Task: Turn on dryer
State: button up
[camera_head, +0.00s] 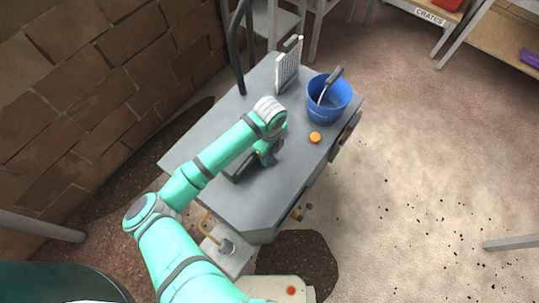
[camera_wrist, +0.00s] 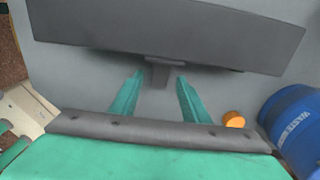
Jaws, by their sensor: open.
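My gripper (camera_wrist: 159,80) is open, with its two green fingers pointing at a long dark grey bar-shaped part (camera_wrist: 215,42) on the grey table. A small dark tab (camera_wrist: 160,73) sticks out from the middle of this part. In the wrist view the tab shows between my fingertips, and no contact is visible. In the head view my gripper (camera_head: 266,156) is low over the table's middle, and my arm hides much of the dark part (camera_head: 238,172). I cannot tell for certain whether this part belongs to the dryer. No marked switch shows.
A blue bucket (camera_head: 326,106) with a handled tool in it stands right of my gripper. A small orange round piece (camera_head: 315,137) lies nearer. A white perforated panel (camera_head: 288,66) stands upright at the back of the grey table (camera_head: 286,182). A brick wall (camera_head: 90,80) is left.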

jog(key=shift+f, duration=0.85)
jog(key=shift+c, duration=0.3)
grip_shut()
